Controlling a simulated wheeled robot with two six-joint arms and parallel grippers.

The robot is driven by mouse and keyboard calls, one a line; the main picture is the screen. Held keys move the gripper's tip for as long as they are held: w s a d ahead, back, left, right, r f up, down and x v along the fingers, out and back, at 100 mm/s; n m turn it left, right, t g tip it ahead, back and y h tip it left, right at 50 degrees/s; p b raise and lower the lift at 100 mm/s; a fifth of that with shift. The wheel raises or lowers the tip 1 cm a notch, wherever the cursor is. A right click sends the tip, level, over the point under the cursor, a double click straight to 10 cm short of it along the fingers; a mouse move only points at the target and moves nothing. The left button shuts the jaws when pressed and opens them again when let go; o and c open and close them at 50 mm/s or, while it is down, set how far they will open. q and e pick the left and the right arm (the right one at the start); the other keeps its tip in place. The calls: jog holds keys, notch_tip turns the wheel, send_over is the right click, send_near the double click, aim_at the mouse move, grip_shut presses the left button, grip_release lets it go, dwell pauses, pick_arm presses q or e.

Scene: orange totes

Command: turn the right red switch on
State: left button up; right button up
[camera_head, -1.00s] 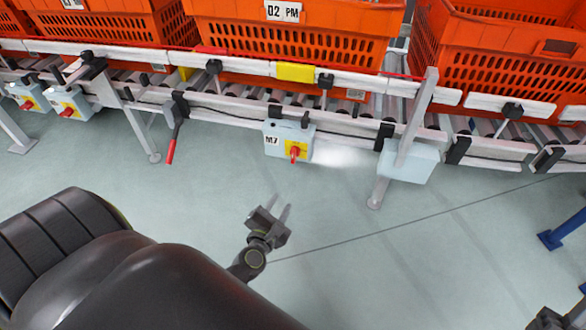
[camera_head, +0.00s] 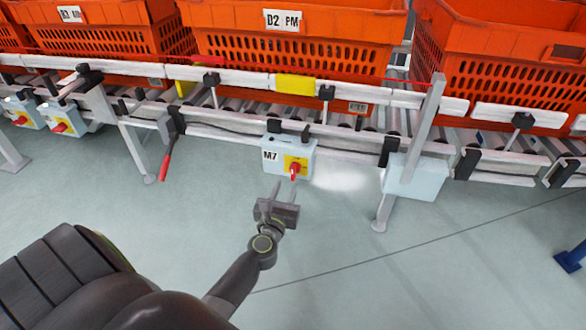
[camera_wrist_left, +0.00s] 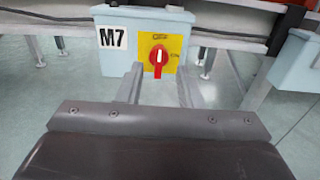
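The right red switch (camera_head: 294,170) is a red knob on a yellow plate, on the front of a pale blue box (camera_head: 275,155) labelled M7 under the conveyor rail. In the left wrist view the switch (camera_wrist_left: 159,56) has its white mark upright, towards the upper lettering of the plate. My left gripper (camera_head: 280,190) is just below and in front of the box, apart from the switch. Its two fingers (camera_wrist_left: 158,86) stand apart with nothing between them, pointing at the plate. My right gripper is not in view.
Two more boxes with red switches (camera_head: 60,127) hang at the far left. A red-handled lever (camera_head: 166,160) hangs left of the M7 box. A plain pale box (camera_head: 416,178) and a support leg (camera_head: 383,212) stand to its right. Orange totes (camera_head: 290,40) line the conveyor above.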

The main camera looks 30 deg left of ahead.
aim_at(292, 170)
pick_arm(q)
jog(key=b+x, duration=0.1)
jog(key=x, duration=0.8)
jog(key=shift+b, duration=0.35)
jog(key=shift+c, duration=0.3)
jog(key=shift+f, duration=0.1)
grip_shut()
